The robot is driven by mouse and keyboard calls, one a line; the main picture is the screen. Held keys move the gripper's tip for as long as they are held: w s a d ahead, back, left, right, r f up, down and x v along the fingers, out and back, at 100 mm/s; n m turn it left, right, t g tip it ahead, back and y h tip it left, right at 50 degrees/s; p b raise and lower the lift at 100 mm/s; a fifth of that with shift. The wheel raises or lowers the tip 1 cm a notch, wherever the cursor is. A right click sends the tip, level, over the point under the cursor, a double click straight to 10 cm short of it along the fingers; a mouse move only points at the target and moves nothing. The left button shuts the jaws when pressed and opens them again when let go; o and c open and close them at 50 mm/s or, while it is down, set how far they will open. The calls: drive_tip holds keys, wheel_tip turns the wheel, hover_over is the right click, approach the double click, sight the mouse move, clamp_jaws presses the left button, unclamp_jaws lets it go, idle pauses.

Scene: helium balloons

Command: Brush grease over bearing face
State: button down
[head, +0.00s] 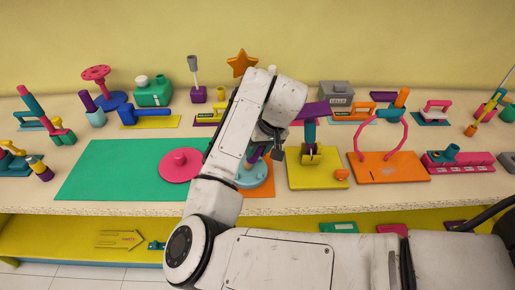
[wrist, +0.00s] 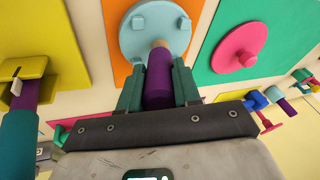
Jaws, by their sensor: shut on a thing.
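The bearing face appears to be a light blue disc with small raised blocks (wrist: 135,35). It lies on an orange mat, and in the head view the disc (head: 252,180) is partly behind my arm. My gripper (wrist: 158,84) is shut on a purple-handled brush (wrist: 158,88), its teal fingers on either side of the handle. The brush's tan end points at the disc's lower edge in the wrist view. I cannot tell whether it touches the disc. In the head view my gripper is mostly hidden by my arm. No grease can be made out.
A pink knobbed disc (head: 181,164) on a green mat (head: 110,170) lies left of the bearing. A yellow base with a purple-topped post (head: 318,172) stands close on the right. A pink hoop (head: 406,138) stands farther right. Tools line the back; the green mat's left part is clear.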

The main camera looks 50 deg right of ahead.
drive_tip(key=shift+r+p, duration=0.1)
drive_tip(key=shift+p, duration=0.2)
drive_tip(key=shift+f, duration=0.45)
drive_tip(key=shift+w+a+r, duration=0.1)
drive_tip(key=shift+w+a, duration=0.65)
drive_tip(key=shift+w, duration=0.2)
drive_tip(key=shift+b, duration=0.3)
drive_tip(key=shift+s, duration=0.1)
drive_tip(key=shift+s+d+p, duration=1)
drive_tip(key=shift+s+d, duration=0.25)
drive_tip(key=shift+s, duration=0.25)
drive_tip(key=shift+s+d, duration=0.3)
drive_tip(key=shift+s, duration=0.1)
